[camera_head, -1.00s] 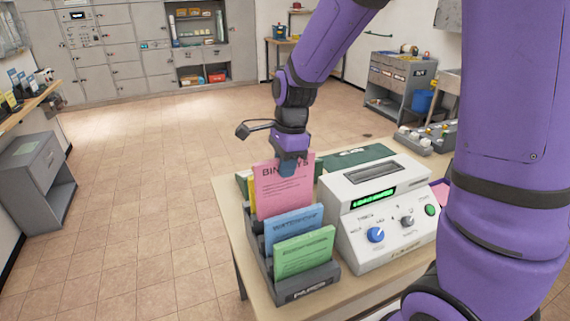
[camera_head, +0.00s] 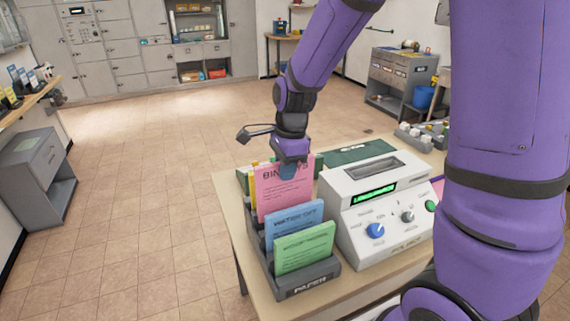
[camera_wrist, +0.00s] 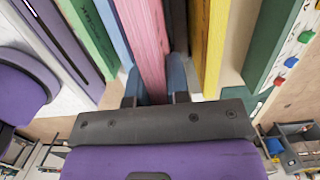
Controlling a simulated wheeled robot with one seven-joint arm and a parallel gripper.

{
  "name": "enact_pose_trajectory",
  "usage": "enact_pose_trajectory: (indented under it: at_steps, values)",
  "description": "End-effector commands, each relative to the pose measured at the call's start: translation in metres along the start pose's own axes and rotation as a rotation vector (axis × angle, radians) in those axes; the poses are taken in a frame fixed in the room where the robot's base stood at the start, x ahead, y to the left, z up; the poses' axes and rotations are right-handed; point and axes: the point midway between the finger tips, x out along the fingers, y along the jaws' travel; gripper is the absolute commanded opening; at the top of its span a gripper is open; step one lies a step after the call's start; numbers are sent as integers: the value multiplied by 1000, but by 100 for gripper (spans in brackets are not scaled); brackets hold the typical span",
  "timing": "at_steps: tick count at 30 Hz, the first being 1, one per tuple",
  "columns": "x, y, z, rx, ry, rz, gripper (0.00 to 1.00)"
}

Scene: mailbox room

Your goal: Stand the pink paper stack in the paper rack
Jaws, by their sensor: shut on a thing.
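The pink paper stack (camera_head: 283,192) stands upright in the dark grey paper rack (camera_head: 306,282), behind the blue and green stacks, in the head view. Its lower part is hidden by the blue stack and the rack. My gripper (camera_head: 288,170) is at its top edge, shut on it. In the wrist view the pink stack (camera_wrist: 149,45) runs between my two fingertips (camera_wrist: 160,85), with the blue stack (camera_wrist: 112,30) on one side and a dark divider and yellow stack on the other. Whether the pink stack rests on the rack floor is hidden.
The blue stack (camera_head: 294,219) and green stack (camera_head: 304,247) fill the front slots. A yellow stack (camera_head: 254,178) shows behind the pink one. A white machine with knobs (camera_head: 380,215) stands close right of the rack. Open floor lies left of the table.

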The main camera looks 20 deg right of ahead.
Motion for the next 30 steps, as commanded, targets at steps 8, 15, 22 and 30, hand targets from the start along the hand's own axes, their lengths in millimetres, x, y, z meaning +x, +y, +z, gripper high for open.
enact_pose_trajectory:
  at_steps: [8, 15, 22, 30]
  values:
    - [15, 0, -2, 1, 0, 2, 0]
    - [23, 0, -3, 0, 0, 0, 0]
    - [24, 0, -3, 0, 0, 0, 0]
    - [31, 0, -4, 0, 0, 2, 0]
